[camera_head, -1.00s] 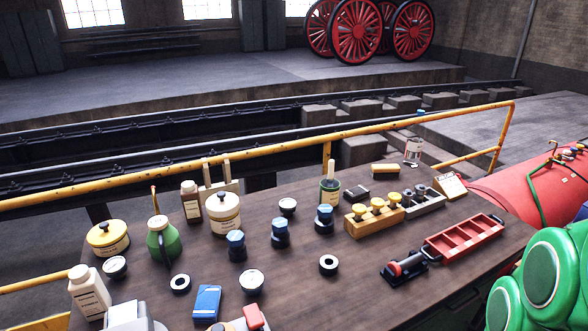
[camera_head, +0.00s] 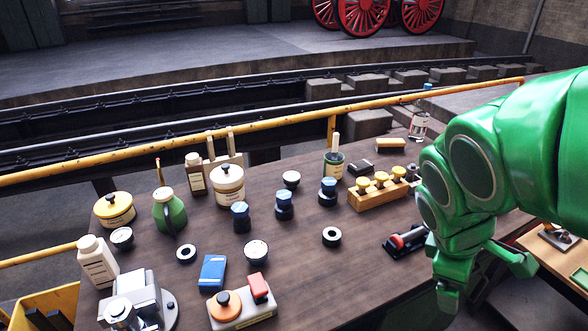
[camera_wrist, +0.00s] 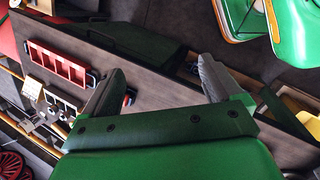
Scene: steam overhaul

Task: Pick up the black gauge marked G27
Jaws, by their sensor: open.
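One gauge (camera_head: 122,238) is at the left beside the green oil can, one gauge (camera_head: 256,252) is near the front middle, and one gauge (camera_head: 291,180) is farther back. Their markings are too small to read, so I cannot tell which is G27. My gripper (camera_head: 488,287) is open and empty at the bench's right side, well apart from all three. In the wrist view its two dark fingers (camera_wrist: 162,66) are spread, with no gauge between them.
A red tray (camera_wrist: 60,66) shows in the wrist view. A yellow rail (camera_head: 270,122) runs behind the bench.

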